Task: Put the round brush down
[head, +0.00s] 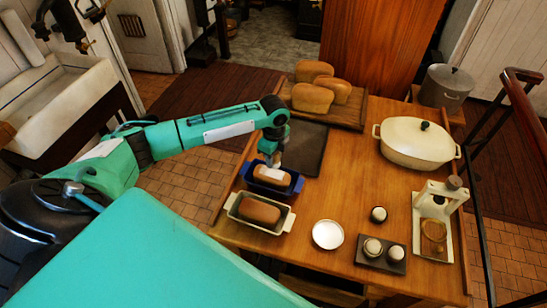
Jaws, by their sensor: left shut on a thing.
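My left gripper (273,155) is shut over the blue loaf tin (297,182) at the table's left side. A small pale piece shows at its tips, just above the loaf (272,176) in that tin. I take this piece to be part of the round brush, but it is too small and too covered by the gripper to make out its shape. Whether it touches the loaf I cannot tell. My right gripper is not in view.
A cream tin with a loaf (259,211) stands in front. A white dish (327,234), a dark tray (368,265) with two small pots, a cream casserole (417,144) and a press (437,215) stand to the right. Bread lies on a board (346,122) behind.

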